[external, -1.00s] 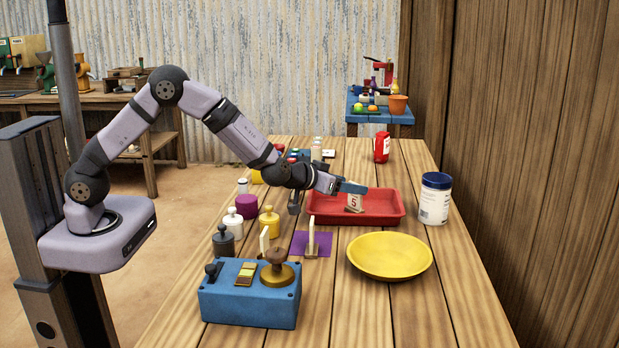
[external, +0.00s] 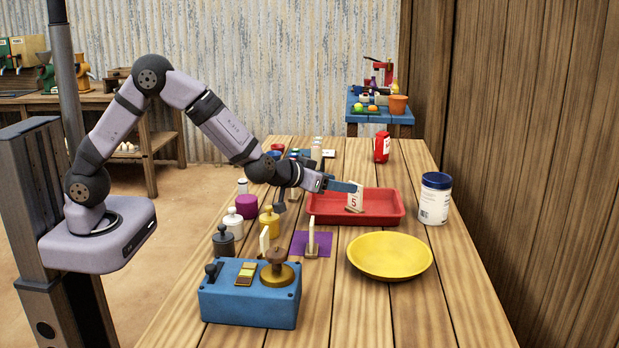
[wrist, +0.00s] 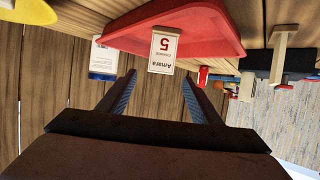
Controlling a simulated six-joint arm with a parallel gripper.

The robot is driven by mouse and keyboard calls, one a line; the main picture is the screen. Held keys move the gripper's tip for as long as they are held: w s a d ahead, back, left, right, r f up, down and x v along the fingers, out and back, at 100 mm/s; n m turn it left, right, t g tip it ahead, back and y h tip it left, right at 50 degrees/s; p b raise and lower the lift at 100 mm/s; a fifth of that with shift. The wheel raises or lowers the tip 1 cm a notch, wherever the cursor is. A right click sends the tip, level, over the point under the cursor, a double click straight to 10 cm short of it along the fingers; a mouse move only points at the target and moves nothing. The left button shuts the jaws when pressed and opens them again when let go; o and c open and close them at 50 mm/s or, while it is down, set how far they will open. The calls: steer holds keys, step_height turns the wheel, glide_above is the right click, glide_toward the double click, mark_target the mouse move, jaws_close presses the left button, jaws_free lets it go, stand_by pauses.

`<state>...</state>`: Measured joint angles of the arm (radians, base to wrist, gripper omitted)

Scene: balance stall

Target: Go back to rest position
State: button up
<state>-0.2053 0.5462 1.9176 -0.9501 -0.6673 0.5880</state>
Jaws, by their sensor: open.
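My gripper (external: 345,187) is held above the table at the left side of the red tray (external: 330,217). In the wrist view its two fingers (wrist: 158,95) are spread apart with nothing between them. A white card (external: 354,198) marked 5 stands in a small holder in the tray. In the wrist view the card (wrist: 163,50) reads "Amara 5" and lies beyond the fingertips. In the external view the gripper partly overlaps the card's upper left; whether they touch is not clear there.
A yellow plate (external: 390,256), a blue box with a knob (external: 248,305) and a purple mat (external: 303,251) lie nearer the front. Several weights stand at left, including a yellow one (external: 269,224). A blue-lidded white jar (external: 434,205) stands right of the tray. The front-right tabletop is clear.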

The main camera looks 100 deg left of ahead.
steer(key=s+d+r+m+g+h+p, duration=0.1)
steer(key=s+d+r+m+h+p, duration=0.3)
steer(key=d+p, duration=0.4)
steer(key=s+d+r+m+h+p, duration=0.1)
steer(key=s+d+r+h+p, duration=0.4)
steer(key=d, duration=0.6)
steer(key=s+d+r+m+g+p, duration=0.1)
steer(key=s+r+g+p, duration=0.1)
steer(key=s, duration=0.6)
steer(key=s+d+r+m+g+p, duration=0.1)
steer(key=s+d+r+g+p, duration=0.1)
steer(key=s+p, duration=0.5)
steer(key=s+d+r+m+g+p, duration=0.2)
steer(key=s+r+g+p, duration=0.2)
steer(key=s, duration=0.5)
steer(key=shift+s+d+r+p, duration=0.25)
steer(key=shift+s+r+p, duration=0.15)
steer(key=shift+r, duration=0.55)
